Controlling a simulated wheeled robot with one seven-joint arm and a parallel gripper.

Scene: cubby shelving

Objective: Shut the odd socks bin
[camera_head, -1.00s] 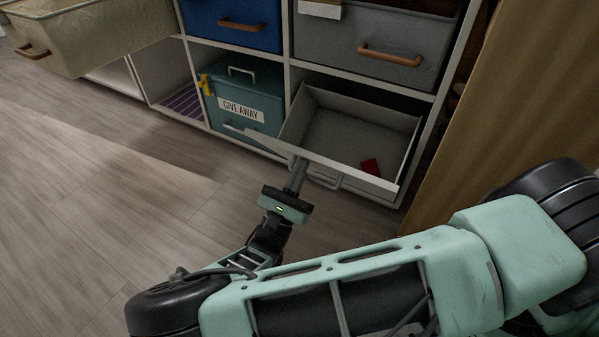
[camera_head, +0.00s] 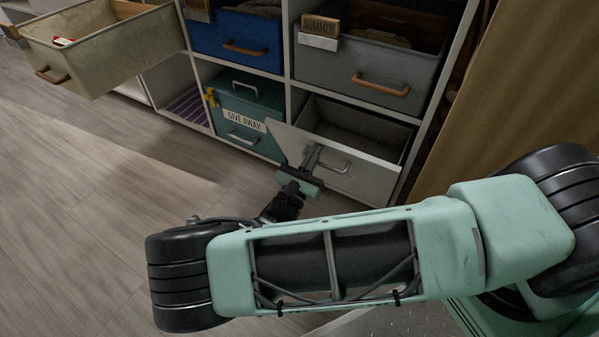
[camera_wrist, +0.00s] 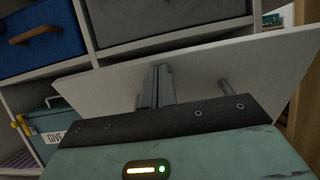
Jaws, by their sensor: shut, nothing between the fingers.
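A white-fronted bin (camera_head: 365,177) sits in the bottom right cubby, partly pulled out, with a grey handle (camera_head: 335,166) on its front. No label on it is readable, so I cannot confirm it is the odd socks bin. Its dark interior (camera_head: 350,122) shows above the front. My gripper (camera_head: 311,156) is shut and empty, its fingers against or very close to the outside of the front, left of the handle. In the wrist view the shut fingers (camera_wrist: 160,85) point at the white front (camera_wrist: 205,78), with the handle to their right.
A teal bin labelled GIVE AWAY (camera_head: 248,105) sits in the cubby to the left. Above are a blue bin (camera_head: 235,42) and a grey bin labelled SUMMER (camera_head: 350,68). A cream bin (camera_head: 100,52) sticks out at upper left. A brown panel (camera_head: 480,90) stands right. Floor at left is clear.

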